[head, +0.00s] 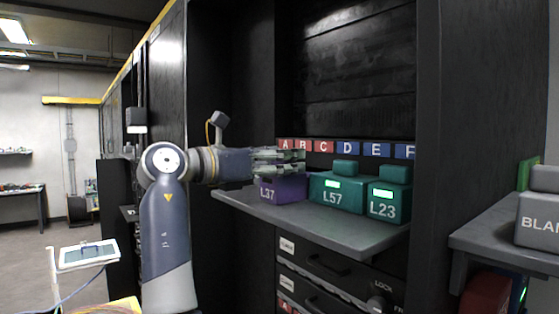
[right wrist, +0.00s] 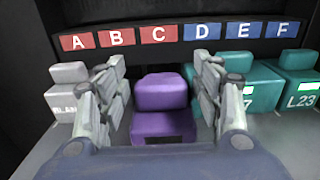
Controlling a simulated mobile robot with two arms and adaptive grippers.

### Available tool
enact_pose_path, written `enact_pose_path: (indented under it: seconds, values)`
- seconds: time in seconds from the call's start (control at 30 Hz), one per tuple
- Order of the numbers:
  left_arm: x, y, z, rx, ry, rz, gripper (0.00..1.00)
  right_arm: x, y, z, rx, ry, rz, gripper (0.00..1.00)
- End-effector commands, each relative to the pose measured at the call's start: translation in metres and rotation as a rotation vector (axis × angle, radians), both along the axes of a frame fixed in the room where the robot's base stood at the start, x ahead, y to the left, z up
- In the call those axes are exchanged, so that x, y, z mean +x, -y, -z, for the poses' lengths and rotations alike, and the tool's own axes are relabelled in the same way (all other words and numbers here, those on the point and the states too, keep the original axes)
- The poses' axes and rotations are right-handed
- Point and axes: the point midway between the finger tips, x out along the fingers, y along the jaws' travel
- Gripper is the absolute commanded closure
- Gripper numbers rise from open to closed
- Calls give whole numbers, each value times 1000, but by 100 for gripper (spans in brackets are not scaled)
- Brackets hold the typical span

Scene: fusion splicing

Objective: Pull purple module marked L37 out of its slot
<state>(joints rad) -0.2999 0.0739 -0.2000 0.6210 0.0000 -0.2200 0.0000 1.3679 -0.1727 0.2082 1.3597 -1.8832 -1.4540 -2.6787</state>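The purple module marked L37 (head: 283,190) sits on the grey shelf at the left of a row, under the red letter tiles. In the right wrist view the purple module (right wrist: 163,92) stands in the middle, with its raised top block facing me. My right gripper (head: 281,160) reaches in from the left at the height of the module's top and partly hides it. In the right wrist view my right gripper (right wrist: 160,68) is open, one finger on each side of the top block, with visible gaps. My left gripper is not in view.
Green modules L57 (head: 336,195) and L23 (head: 385,203) stand right of the purple one. A grey module (right wrist: 68,74) stands to its left. The shelf (head: 330,226) has a bare front strip. Drawers (head: 335,262) lie below; another grey block (head: 538,215) is at far right.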

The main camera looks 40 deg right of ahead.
Motion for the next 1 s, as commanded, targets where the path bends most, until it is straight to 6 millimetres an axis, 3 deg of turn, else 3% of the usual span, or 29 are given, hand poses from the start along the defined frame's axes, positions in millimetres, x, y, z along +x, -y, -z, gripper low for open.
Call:
enact_pose_path:
  seconds: [0.3, 0.43, 0.8, 1.0]
  values:
    - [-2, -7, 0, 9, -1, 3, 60, 0, -1, 0, 0, 0, -1, 35]
    - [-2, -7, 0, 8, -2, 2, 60, 2, -11, 0, -2, 0, -3, 35]
    - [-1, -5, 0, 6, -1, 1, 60, 10, -85, 0, -1, 0, -4, 35]
    - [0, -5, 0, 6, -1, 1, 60, 13, -112, 0, -1, -1, -2, 35]
